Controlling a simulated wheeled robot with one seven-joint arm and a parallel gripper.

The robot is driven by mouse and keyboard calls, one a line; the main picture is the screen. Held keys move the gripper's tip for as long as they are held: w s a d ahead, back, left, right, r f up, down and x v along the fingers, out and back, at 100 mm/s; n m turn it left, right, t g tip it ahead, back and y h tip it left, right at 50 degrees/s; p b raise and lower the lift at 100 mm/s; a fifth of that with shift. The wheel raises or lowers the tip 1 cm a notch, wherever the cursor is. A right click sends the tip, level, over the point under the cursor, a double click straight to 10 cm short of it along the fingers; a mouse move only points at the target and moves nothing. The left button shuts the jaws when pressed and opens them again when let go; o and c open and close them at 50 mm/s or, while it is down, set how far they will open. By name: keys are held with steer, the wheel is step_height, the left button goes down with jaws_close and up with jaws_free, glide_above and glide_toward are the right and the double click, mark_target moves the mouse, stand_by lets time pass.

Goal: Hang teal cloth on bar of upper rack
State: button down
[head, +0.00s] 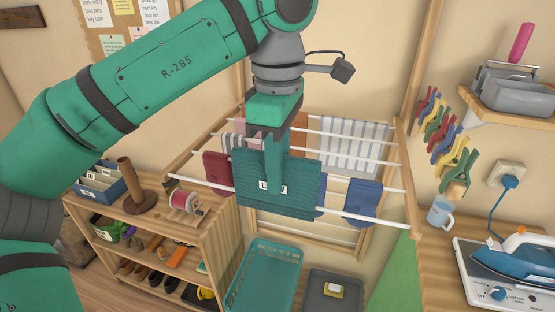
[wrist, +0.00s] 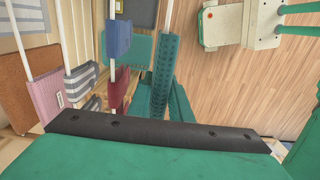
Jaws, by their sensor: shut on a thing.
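The teal cloth (head: 300,190) is in my gripper (head: 273,180), with a finger over the middle of its front face. It hangs flat in front of the upper rack. In the wrist view the cloth (wrist: 162,75) shows nearly edge-on, in line with a white bar (wrist: 174,14). The front bar (head: 388,222) of the rack passes behind the cloth in the head view, and the cloth's top edge is above it. I cannot tell whether the cloth touches the bar. The fingertips are partly hidden in the wrist view.
A maroon cloth (head: 216,172) and a blue cloth (head: 362,200) hang beside the teal one. A striped cloth (head: 350,145) hangs farther back. Below are a teal basket (head: 232,285) and a grey tote (head: 318,303). A wooden shelf (head: 215,235) stands left, an iron (head: 515,262) right.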

mark_target(278, 206)
steer(key=shift+f, duration=4.3)
steer(key=c, duration=1.5)
jaws_free()
steer(key=shift+c, duration=0.2)
steer(key=shift+w, duration=0.1)
